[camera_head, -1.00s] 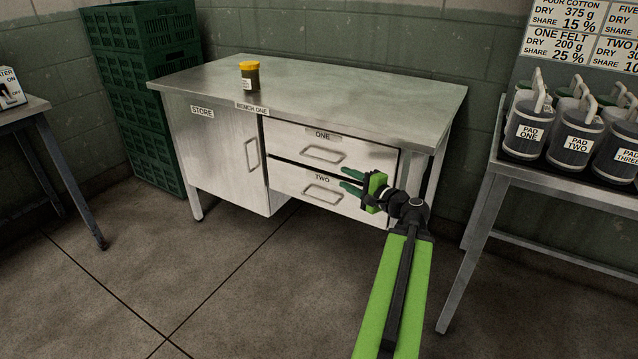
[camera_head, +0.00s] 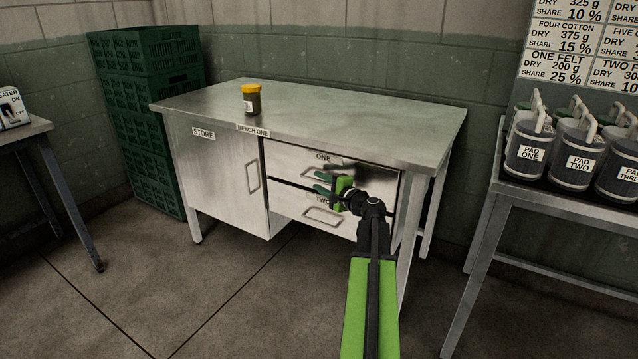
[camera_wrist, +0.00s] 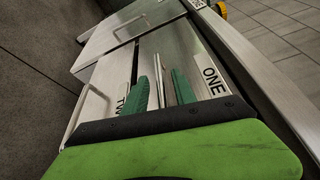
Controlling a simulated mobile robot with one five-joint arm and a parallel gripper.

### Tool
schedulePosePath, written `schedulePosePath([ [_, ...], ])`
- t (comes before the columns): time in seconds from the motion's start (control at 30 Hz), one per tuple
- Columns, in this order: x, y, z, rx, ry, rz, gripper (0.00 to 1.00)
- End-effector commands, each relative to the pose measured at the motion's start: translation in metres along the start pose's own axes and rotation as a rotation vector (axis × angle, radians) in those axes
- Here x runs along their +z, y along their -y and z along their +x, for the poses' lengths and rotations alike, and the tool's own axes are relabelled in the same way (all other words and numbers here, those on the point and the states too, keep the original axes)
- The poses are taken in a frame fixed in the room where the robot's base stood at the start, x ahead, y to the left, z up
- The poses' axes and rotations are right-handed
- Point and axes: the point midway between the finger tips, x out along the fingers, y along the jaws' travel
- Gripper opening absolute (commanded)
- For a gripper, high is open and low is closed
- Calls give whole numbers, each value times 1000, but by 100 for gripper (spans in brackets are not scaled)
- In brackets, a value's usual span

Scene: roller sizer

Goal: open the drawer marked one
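The drawer marked ONE (camera_head: 290,160) is the upper of two drawers at the right of the steel bench, and it looks shut. Its front also shows in the wrist view (camera_wrist: 205,98), label to the right. My gripper (camera_head: 317,182) is in front of the drawers, hiding part of them. In the wrist view its two green fingers (camera_wrist: 161,88) are apart. The metal bar of drawer one's handle (camera_wrist: 162,78) shows between them, with gaps visible; I cannot tell whether they touch it. The drawer marked TWO (camera_head: 288,203) is below, shut, with its own handle (camera_wrist: 76,118).
The bench (camera_head: 300,108) carries a yellow-lidded jar (camera_head: 251,100). A STORE door (camera_head: 222,180) is left of the drawers. Green crates (camera_head: 150,130) stand behind left. A table (camera_head: 560,208) with pad canisters stands right. The floor in front of the bench is open.

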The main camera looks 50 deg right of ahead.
Motion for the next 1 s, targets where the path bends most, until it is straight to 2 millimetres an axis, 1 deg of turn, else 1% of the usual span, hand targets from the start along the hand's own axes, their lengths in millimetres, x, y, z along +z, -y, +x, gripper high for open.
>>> schedulePosePath([
  [0.03, -1, 0, 7, 0, 1, 0, 32],
  [0.1, -1, 0, 11, 0, -1, 0, 32],
  [0.4, -1, 0, 12, 0, -2, 0, 32],
  [0.6, -1, 0, 12, 0, -2, 0, 6],
  [0.67, -1, 0, 12, 0, -2, 0, 0],
  [1.0, -1, 0, 12, 0, -2, -1, 0],
])
